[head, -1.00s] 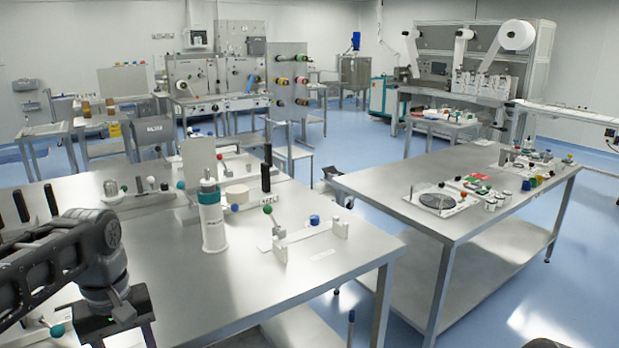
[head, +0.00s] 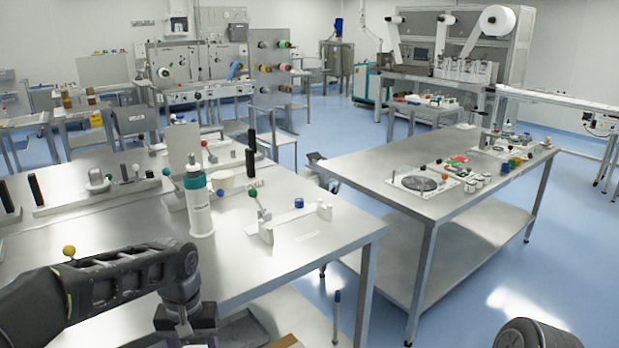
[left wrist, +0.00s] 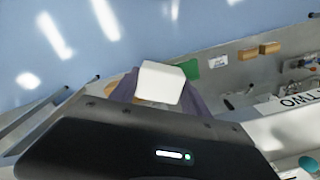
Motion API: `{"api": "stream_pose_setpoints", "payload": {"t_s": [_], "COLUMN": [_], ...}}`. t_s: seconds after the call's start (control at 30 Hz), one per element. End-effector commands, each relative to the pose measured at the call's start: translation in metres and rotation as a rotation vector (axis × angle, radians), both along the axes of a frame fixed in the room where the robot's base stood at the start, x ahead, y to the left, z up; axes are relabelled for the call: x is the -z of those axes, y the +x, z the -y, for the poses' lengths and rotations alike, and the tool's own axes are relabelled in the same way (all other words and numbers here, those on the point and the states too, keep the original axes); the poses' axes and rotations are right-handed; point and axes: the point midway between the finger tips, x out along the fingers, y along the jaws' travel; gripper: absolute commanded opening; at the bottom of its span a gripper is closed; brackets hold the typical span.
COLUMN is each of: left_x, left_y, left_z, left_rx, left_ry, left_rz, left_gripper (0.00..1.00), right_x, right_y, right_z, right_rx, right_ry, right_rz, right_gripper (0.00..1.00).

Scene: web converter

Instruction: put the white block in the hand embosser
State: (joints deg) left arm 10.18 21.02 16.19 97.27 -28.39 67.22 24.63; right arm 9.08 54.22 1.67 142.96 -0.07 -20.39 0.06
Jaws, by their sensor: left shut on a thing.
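A white block (left wrist: 160,82) shows in the left wrist view, between the fingers of my left gripper (left wrist: 158,97). That gripper is shut on it. In the head view my left gripper (head: 188,325) is low in the picture, at the front edge of the near steel table; its fingertips and the block cannot be made out there. A small lever device (head: 266,228) with a green ball knob stands on that table, up and to the right of the gripper. I cannot tell for sure whether it is the hand embosser. My right gripper is not in view.
The near table (head: 330,258) also holds a white bottle (head: 200,212) with a teal top, a blue cap (head: 298,202) and several fixtures. A second steel table (head: 440,219) with small parts stands to the right, across a gap.

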Motion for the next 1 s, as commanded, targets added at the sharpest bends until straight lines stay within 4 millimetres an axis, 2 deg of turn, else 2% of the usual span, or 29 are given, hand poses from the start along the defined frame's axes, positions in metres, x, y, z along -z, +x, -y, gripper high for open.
{"api": "stream_pose_setpoints", "payload": {"t_s": [0.03, 0.1, 0.2, 1.0], "left_x": [0.012, 0.023, 0.03, 0.032], "left_y": [0.005, 0.01, 0.013, 0.014], "left_z": [0.012, 0.023, 0.03, 0.031], "left_rx": [0.044, 0.089, 0.121, 0.127], "left_ry": [-0.002, -0.004, -0.005, -0.006], "left_rz": [-0.003, -0.002, 0.001, 0.002], "left_gripper": [0.11, 0.11, 0.11, 0.11], "right_x": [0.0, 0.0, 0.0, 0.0], "right_y": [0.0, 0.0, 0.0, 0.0], "right_z": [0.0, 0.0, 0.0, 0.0], "right_rx": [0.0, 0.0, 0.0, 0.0], "right_ry": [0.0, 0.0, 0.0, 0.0], "right_rz": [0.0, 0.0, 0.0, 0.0], "right_gripper": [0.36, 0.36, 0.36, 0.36]}}
